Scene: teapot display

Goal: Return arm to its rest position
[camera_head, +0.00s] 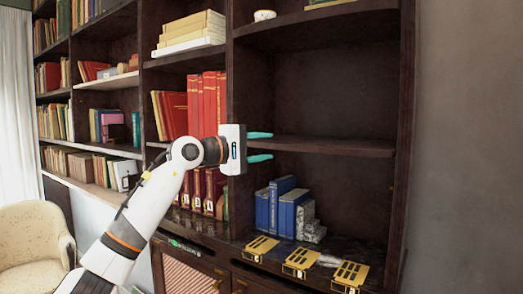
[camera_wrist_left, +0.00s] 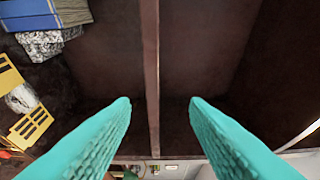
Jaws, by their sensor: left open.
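My left arm (camera_head: 145,203) comes in from the lower left and reaches up toward the bookcase. My left gripper (camera_head: 271,146) has two teal fingers, apart and level, pointing right with nothing between them. It is in front of the right-hand bookcase section, at the height of the empty middle shelf (camera_head: 330,146). In the left wrist view the fingers (camera_wrist_left: 160,104) are spread, with the shelf board's edge (camera_wrist_left: 151,60) seen between them. I cannot tell how far the fingertips are from the shelf. My right gripper is not in view.
Blue books (camera_head: 276,205) stand on the lower shelf, with several yellow slotted pieces (camera_head: 301,259) in front. Red books (camera_head: 207,103) stand left of the gripper. A small white vessel (camera_head: 264,15) sits on the upper shelf. A cream armchair (camera_head: 32,240) stands lower left.

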